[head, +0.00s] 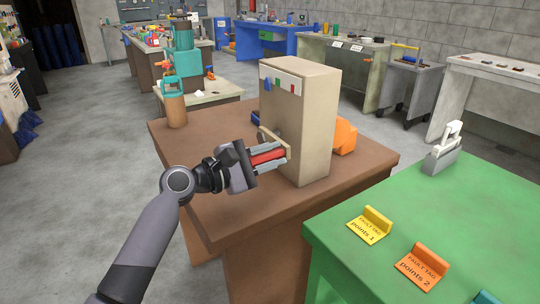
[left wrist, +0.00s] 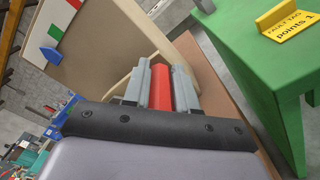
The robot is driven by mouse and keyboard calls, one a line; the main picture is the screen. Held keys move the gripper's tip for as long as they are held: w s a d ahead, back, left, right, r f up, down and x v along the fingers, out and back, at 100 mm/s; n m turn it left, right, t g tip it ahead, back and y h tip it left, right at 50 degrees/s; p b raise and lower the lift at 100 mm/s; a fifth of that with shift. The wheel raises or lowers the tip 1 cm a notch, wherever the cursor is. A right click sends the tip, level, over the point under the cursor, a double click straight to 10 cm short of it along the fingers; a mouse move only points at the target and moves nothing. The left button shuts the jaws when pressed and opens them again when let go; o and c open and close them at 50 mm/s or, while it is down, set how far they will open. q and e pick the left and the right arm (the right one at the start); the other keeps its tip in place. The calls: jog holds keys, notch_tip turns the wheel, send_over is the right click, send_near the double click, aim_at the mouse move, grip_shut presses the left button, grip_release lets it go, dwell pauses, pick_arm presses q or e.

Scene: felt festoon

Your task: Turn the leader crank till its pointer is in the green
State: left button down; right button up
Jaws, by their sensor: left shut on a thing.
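The leader machine is a beige upright box (head: 308,125) on a brown table. On its upper front are a white strip with a green mark (head: 278,83) and a red mark (head: 292,88), and a blue piece (head: 267,84), seemingly the pointer, left of the green. The wrist view also shows the blue piece (left wrist: 50,54) beside the green mark (left wrist: 55,31), not over it. A pale crank arm (head: 273,142) stands off the front and carries a red handle (head: 267,157). My left gripper (head: 271,158) is shut around the handle (left wrist: 161,88). My right gripper is out of view.
The brown table (head: 205,168) has free room left of the box. An orange part (head: 345,136) shows behind the box. A green table (head: 455,200) with yellow (head: 369,226) and orange (head: 421,267) fault tags stands at right.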

pick_arm(q)
jog(key=c, duration=0.9)
grip_release()
jog(key=shift+a, duration=0.1)
jog(key=v, duration=0.7)
jog(key=shift+s, duration=0.1)
